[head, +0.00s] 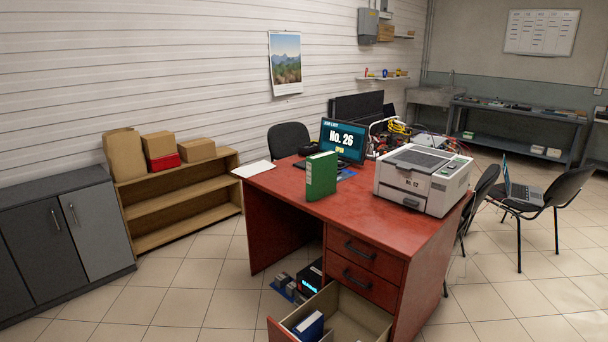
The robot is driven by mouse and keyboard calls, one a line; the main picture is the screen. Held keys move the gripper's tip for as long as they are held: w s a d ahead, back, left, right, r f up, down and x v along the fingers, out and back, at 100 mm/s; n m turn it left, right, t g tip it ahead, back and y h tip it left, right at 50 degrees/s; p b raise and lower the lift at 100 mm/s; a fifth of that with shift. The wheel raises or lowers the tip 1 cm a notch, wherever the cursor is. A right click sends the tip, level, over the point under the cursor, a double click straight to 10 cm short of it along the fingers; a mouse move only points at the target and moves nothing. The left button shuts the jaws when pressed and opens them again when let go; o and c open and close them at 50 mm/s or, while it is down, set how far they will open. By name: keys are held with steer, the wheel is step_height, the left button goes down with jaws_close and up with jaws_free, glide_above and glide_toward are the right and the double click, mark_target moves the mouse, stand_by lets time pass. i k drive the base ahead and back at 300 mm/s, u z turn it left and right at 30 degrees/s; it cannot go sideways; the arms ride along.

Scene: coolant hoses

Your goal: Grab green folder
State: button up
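A green folder (321,176) stands upright on the red desk (285,203), near its front edge. It has a pale label on its spine. My gripper is not in view.
The desk's bottom drawer (351,317) is pulled out and holds a blue binder (308,327). A dark chair (288,139) stands behind the desk. A wooden shelf (184,196) and grey cabinet (57,228) line the left wall. The tiled floor between them and the desk is clear.

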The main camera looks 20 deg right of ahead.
mark_target(320, 168)
steer(key=u, duration=0.5)
steer(key=i, duration=0.65)
steer(key=u, duration=0.6)
steer(key=i, duration=1.6)
steer(key=z, duration=0.6)
steer(key=i, duration=0.7)
steer(key=z, duration=0.6)
steer(key=i, duration=0.4)
steer(key=z, duration=0.25)
